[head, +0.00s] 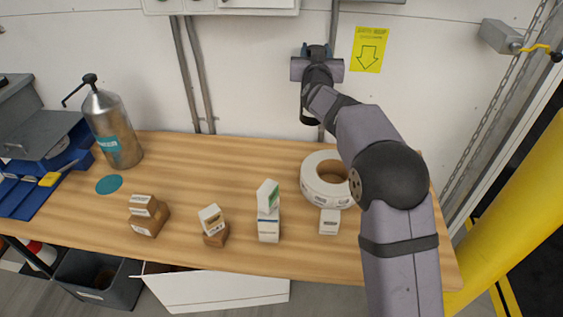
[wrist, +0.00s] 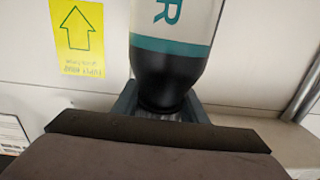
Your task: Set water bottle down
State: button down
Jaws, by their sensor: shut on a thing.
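The water bottle (wrist: 178,28) fills the upper middle of the wrist view. It has a pale body, a teal band, a teal letter and a dark end. My gripper (wrist: 165,108) is shut on the dark end, and its grey fingers show on both sides. In the head view my gripper (head: 318,52) is raised in front of the wall, above the back of the wooden workbench (head: 250,160). The bottle cannot be made out there behind my gripper and arm. A flat teal disc (head: 109,184) lies on the bench's left part.
A metal sprayer can (head: 114,130) stands behind the disc. Small boxes (head: 148,215), a white-and-green carton (head: 268,210) and a tape roll (head: 327,180) occupy the front and right. Blue bins (head: 40,180) are at left. The bench's back middle is clear.

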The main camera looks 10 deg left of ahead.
jog(key=shift+s+a+f+n+g+y, duration=1.35)
jog(key=shift+a+f+n+y, duration=1.75)
jog(key=shift+a+y, duration=1.8)
notch_tip(320, 180, down, 10)
jog(key=a+h, duration=0.1)
jog(key=shift+w+f, duration=0.1)
jog(key=shift+f, duration=0.05)
jog(key=shift+f, duration=0.15)
jog(key=c, duration=1.1)
grip_release()
